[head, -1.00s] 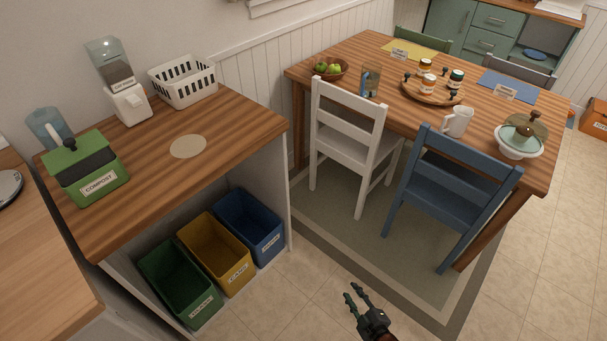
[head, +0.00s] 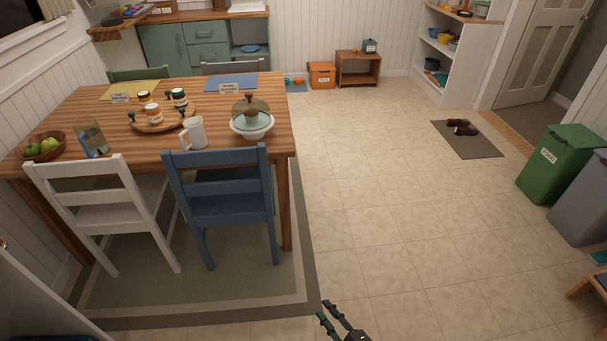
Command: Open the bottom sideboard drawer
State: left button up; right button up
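The green sideboard (head: 165,48) stands against the far wall, behind the dining table. Its drawers are in the middle section, with an upper drawer (head: 206,30) and a lower drawer (head: 209,54), both looking shut. The table and a chair hide the sideboard's lower part. My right gripper (head: 327,311) shows at the bottom edge, far from the sideboard, with its two fingers apart and nothing between them. My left gripper is out of view.
The wooden dining table (head: 215,167) with white (head: 105,205) and blue (head: 225,195) chairs fills the left. Open tiled floor (head: 390,190) lies to its right. An orange box (head: 322,75), a dark mat (head: 466,143) and a green bin (head: 553,165) border it.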

aim_at(218, 52)
jog(key=z, duration=0.35)
jog(key=i, duration=5.5)
jog(key=u, duration=0.95)
jog(key=i, duration=3.15)
jog(key=u, duration=2.25)
